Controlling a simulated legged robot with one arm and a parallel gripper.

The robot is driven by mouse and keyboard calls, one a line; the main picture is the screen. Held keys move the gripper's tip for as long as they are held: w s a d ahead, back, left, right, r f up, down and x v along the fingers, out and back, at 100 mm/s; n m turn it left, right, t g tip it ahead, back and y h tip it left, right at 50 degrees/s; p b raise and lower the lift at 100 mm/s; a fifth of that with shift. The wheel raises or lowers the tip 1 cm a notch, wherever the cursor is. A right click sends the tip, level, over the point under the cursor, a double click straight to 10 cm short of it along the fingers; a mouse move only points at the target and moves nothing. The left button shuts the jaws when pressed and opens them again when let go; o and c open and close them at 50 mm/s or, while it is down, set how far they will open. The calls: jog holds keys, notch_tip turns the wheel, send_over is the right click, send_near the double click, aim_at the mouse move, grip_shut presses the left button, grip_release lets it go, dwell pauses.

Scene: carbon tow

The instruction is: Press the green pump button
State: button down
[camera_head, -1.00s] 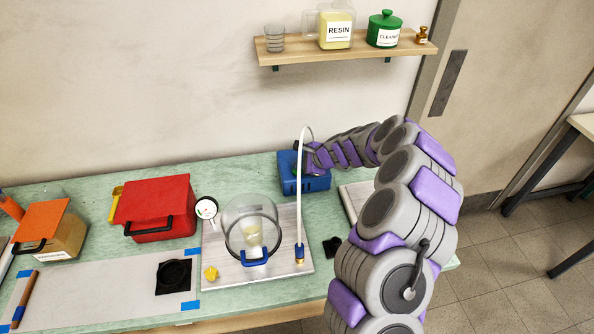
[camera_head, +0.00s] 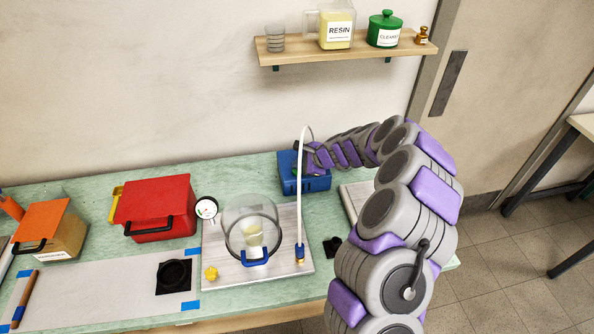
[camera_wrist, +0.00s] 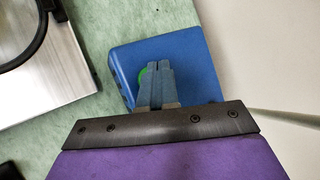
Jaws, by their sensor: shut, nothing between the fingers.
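The blue pump box (camera_head: 317,184) stands at the back of the green bench, near the wall. It also shows in the wrist view (camera_wrist: 190,50). The green button (camera_wrist: 144,76) is on its face, partly hidden behind my gripper's left finger in the wrist view. My gripper (camera_wrist: 159,66) is shut and empty, with its fingertips over the box right beside the button. I cannot tell whether the fingers touch the button or the box. In the head view my gripper (camera_head: 300,162) is at the box, mostly hidden by my wrist and a white hose.
A glass chamber (camera_head: 250,222) on a metal plate stands left of my arm, with a white hose (camera_head: 301,200) rising in front of the pump box. A red box (camera_head: 155,207), a gauge (camera_head: 206,208) and a shelf (camera_head: 345,47) with containers are around.

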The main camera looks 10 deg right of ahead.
aim_at(299, 172)
jog(key=shift+f, duration=0.1)
dwell(0.3)
jog(key=shift+f, duration=0.25)
jog(key=shift+r, duration=0.1)
jog(key=shift+r+p, duration=0.35)
dwell(0.4)
notch_tip(299, 172, up, 6)
jog(key=p, duration=0.5)
dwell(0.5)
